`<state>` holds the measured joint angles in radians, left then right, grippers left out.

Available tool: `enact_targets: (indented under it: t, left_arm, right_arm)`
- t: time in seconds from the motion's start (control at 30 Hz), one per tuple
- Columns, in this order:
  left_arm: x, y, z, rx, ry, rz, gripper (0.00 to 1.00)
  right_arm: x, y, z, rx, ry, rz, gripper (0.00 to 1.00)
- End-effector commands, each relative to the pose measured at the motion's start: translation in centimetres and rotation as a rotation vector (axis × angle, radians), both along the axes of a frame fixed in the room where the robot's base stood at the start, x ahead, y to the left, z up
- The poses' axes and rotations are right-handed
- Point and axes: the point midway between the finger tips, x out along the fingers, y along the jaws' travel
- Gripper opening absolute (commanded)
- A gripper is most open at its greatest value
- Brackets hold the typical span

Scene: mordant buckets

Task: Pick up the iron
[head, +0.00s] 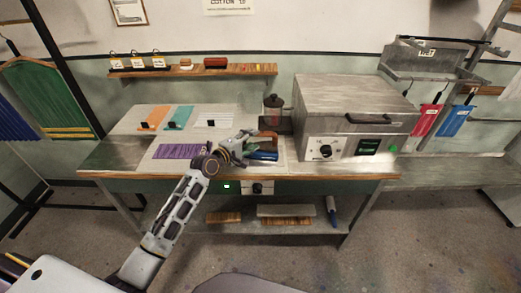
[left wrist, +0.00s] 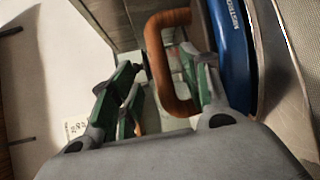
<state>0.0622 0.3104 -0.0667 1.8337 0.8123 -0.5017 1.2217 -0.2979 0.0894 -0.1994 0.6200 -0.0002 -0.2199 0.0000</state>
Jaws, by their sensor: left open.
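The iron has a blue body (head: 263,155) and a brown-orange handle, and stands on the pale pad of the workbench. In the left wrist view its blue body (left wrist: 232,50) fills the upper right, with the looped handle (left wrist: 172,85) left of it. My left gripper (head: 250,142) is at the iron in the head view, partly covering it. In the left wrist view my left gripper (left wrist: 160,62) is open, with its green-and-grey fingers on either side of the handle. Whether a finger touches the handle I cannot tell. My right gripper is not in view.
A metal box with a front handle (head: 345,102) stands right of the iron. A dark-lidded jar (head: 273,107) is behind it. Coloured cloth swatches (head: 180,117) and a purple cloth (head: 178,151) lie to the left. A wall shelf (head: 195,72) runs above.

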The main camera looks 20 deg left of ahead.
Motion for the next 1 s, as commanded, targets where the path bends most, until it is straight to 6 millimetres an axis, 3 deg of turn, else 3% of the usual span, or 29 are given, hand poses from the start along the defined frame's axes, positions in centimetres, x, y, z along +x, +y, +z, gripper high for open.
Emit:
enact_targets:
  t: [0.27,0.67,1.0]
  left_arm:
    - [1.0,-0.4,-0.2,0.000,0.000,0.000,0.47]
    - [1.2,-0.5,-0.2,0.000,0.000,0.000,0.47]
    - [3.4,-1.0,-0.4,0.001,0.000,-0.001,0.47]
  right_arm:
    - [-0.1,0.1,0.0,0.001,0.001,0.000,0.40]
    - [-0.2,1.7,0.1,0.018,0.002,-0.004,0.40]
    - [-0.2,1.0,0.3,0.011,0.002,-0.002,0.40]
